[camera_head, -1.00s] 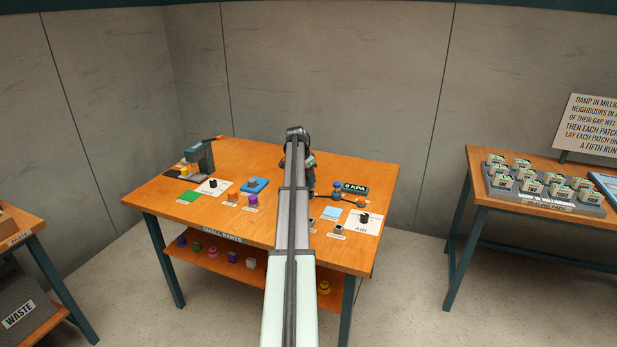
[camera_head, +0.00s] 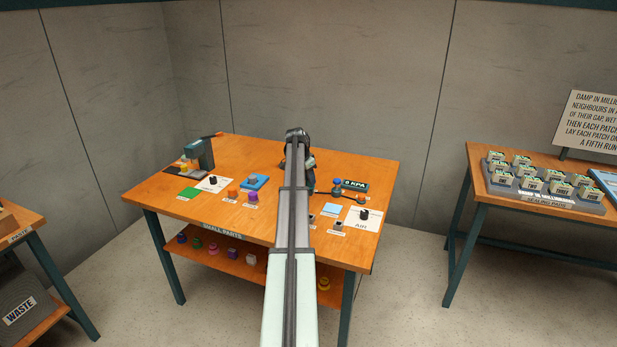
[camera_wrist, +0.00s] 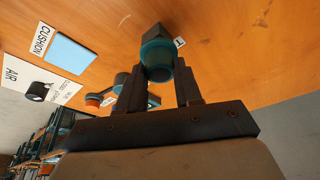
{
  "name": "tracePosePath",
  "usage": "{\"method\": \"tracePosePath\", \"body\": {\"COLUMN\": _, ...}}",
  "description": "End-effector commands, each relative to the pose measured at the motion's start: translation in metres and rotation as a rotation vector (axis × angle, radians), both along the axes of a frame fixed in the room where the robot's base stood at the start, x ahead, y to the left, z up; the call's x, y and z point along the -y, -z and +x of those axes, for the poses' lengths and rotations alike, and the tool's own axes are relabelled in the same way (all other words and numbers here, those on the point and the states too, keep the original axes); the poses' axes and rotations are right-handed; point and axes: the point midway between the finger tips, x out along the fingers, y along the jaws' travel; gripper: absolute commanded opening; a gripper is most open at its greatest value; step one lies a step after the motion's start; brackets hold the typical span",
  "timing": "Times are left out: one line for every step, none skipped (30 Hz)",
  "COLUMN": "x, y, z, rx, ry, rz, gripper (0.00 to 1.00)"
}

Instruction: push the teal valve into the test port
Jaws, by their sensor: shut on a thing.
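In the wrist view, the teal valve (camera_wrist: 157,55) sits between the two dark fingers of my gripper (camera_wrist: 160,88). It has a teal round body and a dark grey block on its far end. My gripper is shut on it, close over the orange tabletop. Behind the fingers, a blue and orange fitting (camera_wrist: 118,84) shows, partly hidden. In the head view, my arm hides the valve and the fingertips. A blue fitting (camera_head: 337,184) stands beside the 0 KPA display (camera_head: 354,186). I cannot tell for sure which part is the test port.
A light blue cushion pad (camera_head: 329,209) and the AIR panel with a black knob (camera_head: 364,215) lie right of my arm. Left are a teal press (camera_head: 201,154), a green pad (camera_head: 189,193) and small coloured parts (camera_head: 233,190). Bare tabletop lies at the back.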

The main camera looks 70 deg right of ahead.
Motion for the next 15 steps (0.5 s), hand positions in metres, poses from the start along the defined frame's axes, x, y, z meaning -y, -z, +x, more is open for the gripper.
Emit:
{"method": "tracePosePath", "body": {"x": 0.0000, "y": 0.0012, "z": 0.0000, "rx": 0.000, "ry": 0.000, "rz": 0.000, "gripper": 0.00}}
{"method": "tracePosePath", "body": {"x": 0.0000, "y": 0.0018, "z": 0.0000, "rx": 0.000, "ry": 0.000, "rz": 0.000, "gripper": 0.00}}
{"method": "tracePosePath", "body": {"x": 0.0000, "y": 0.0027, "z": 0.0000, "rx": 0.000, "ry": 0.000, "rz": 0.000, "gripper": 0.00}}
{"method": "tracePosePath", "body": {"x": 0.0000, "y": 0.0033, "z": 0.0000, "rx": 0.000, "ry": 0.000, "rz": 0.000, "gripper": 0.00}}
{"method": "tracePosePath", "body": {"x": 0.0000, "y": 0.0039, "z": 0.0000, "rx": 0.000, "ry": 0.000, "rz": 0.000, "gripper": 0.00}}
{"method": "tracePosePath", "body": {"x": 0.0000, "y": 0.0048, "z": 0.0000, "rx": 0.000, "ry": 0.000, "rz": 0.000, "gripper": 0.00}}
{"method": "tracePosePath", "body": {"x": 0.0000, "y": 0.0053, "z": 0.0000, "rx": 0.000, "ry": 0.000, "rz": 0.000, "gripper": 0.00}}
{"method": "tracePosePath", "body": {"x": 0.0000, "y": 0.0061, "z": 0.0000, "rx": 0.000, "ry": 0.000, "rz": 0.000, "gripper": 0.00}}
{"method": "tracePosePath", "body": {"x": 0.0000, "y": 0.0069, "z": 0.0000, "rx": 0.000, "ry": 0.000, "rz": 0.000, "gripper": 0.00}}
{"method": "tracePosePath", "body": {"x": 0.0000, "y": 0.0075, "z": 0.0000, "rx": 0.000, "ry": 0.000, "rz": 0.000, "gripper": 0.00}}
{"method": "tracePosePath", "body": {"x": 0.0000, "y": 0.0082, "z": 0.0000, "rx": 0.000, "ry": 0.000, "rz": 0.000, "gripper": 0.00}}
{"method": "tracePosePath", "body": {"x": 0.0000, "y": 0.0089, "z": 0.0000, "rx": 0.000, "ry": 0.000, "rz": 0.000, "gripper": 0.00}}
{"method": "tracePosePath", "body": {"x": 0.0000, "y": 0.0091, "z": 0.0000, "rx": 0.000, "ry": 0.000, "rz": 0.000, "gripper": 0.35}}
{"method": "tracePosePath", "body": {"x": 0.0001, "y": 0.0089, "z": 0.0001, "rx": 0.000, "ry": 0.000, "rz": 0.000, "gripper": 0.38}}
{"method": "tracePosePath", "body": {"x": 0.0001, "y": 0.0088, "z": 0.0000, "rx": 0.000, "ry": 0.000, "rz": 0.000, "gripper": 0.42}}
